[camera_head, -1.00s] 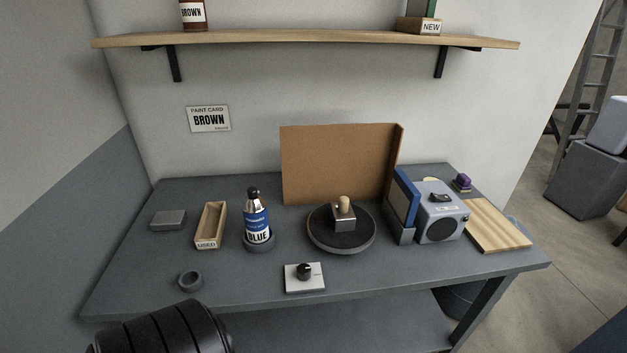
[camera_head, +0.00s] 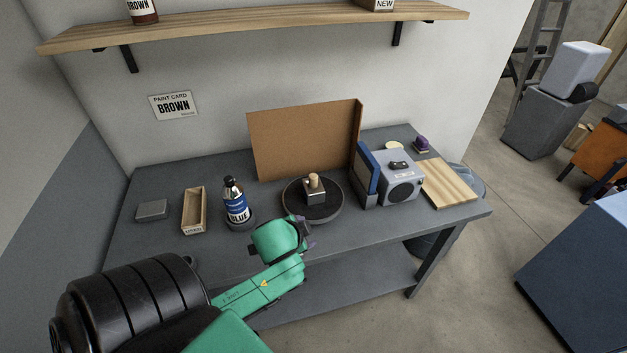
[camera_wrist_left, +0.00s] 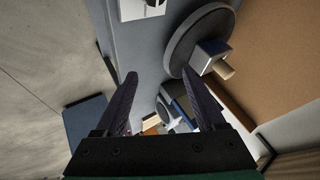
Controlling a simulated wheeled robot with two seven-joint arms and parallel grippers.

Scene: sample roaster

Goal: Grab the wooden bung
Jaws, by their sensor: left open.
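The wooden bung (camera_head: 314,179) is a small light-brown stub on top of a metal block (camera_head: 314,195). The block stands on a dark round turntable (camera_head: 331,211) on the bench. In the left wrist view the bung (camera_wrist_left: 224,70) and block (camera_wrist_left: 208,55) show at the upper right, outside the fingers. My left gripper (camera_head: 308,232) is near the bench's front edge, in front of the turntable and apart from the bung. In the left wrist view its two dark fingers (camera_wrist_left: 160,76) are spread with nothing held between them. My right gripper is not in view.
A blue-labelled bottle (camera_head: 237,207) and a wooden tray (camera_head: 188,225) stand left of the turntable. A brown board (camera_head: 300,140) stands behind it. A blue panel (camera_head: 367,172) and grey radio-like box (camera_head: 402,182) stand to its right. A white knob plate (camera_wrist_left: 140,8) shows in the wrist view.

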